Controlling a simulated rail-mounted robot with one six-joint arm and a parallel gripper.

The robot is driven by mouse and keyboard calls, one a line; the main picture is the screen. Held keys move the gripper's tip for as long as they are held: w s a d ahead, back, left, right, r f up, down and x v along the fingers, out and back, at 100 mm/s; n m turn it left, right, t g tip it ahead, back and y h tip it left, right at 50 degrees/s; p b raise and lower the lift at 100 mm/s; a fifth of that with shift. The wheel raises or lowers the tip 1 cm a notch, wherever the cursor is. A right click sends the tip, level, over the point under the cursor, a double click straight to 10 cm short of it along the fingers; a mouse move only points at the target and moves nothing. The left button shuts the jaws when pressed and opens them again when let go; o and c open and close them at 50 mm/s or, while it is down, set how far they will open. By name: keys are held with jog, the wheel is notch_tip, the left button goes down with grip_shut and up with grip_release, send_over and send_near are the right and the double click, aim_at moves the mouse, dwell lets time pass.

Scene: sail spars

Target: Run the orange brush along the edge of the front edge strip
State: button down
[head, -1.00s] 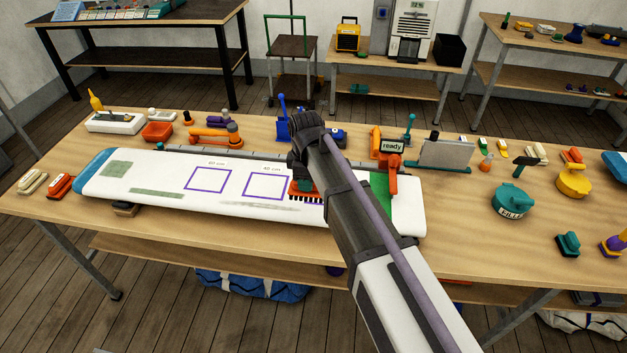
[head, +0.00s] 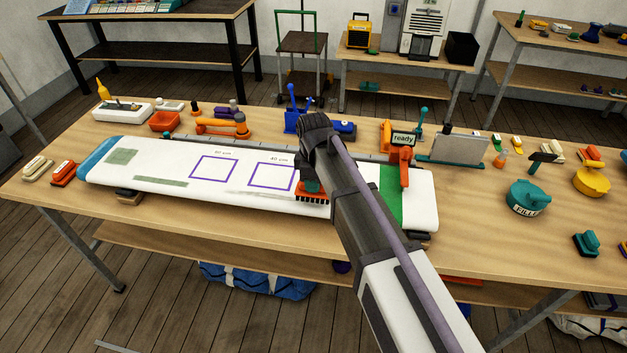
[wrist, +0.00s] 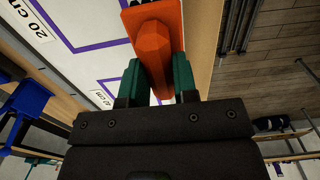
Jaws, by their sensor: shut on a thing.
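The white padded board (head: 150,165) with a blue left tip lies along the front of the table. Its front edge (head: 225,203) runs left to right, and a grey smear (head: 255,193) lies just inside it. My gripper (head: 311,187) is shut on the orange brush, with its teal fingers (wrist: 156,82) on either side of the orange handle (wrist: 153,48). The orange brush (head: 312,193) is bristles down at the front edge, right of the 40 cm square. I cannot tell whether the bristles touch. My arm hides part of the board to the right.
A green band (head: 392,198) crosses the board's right end. An orange clamp (head: 398,160) and a "ready" sign (head: 404,138) stand behind it. Cream and orange brushes (head: 64,173) lie left of the board. The board's front edge left of my gripper is clear.

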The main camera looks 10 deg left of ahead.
aim_at(303, 186)
jog(key=shift+f+b, duration=0.3)
jog(key=shift+f, duration=0.4)
jog(key=shift+f+b, duration=0.65)
dwell(0.4)
jog(key=shift+a, duration=0.1)
dwell(0.5)
jog(key=shift+a, duration=1.35)
jog(key=shift+w+a, duration=0.1)
jog(key=shift+a, duration=1.35)
jog(key=shift+a, duration=1.4)
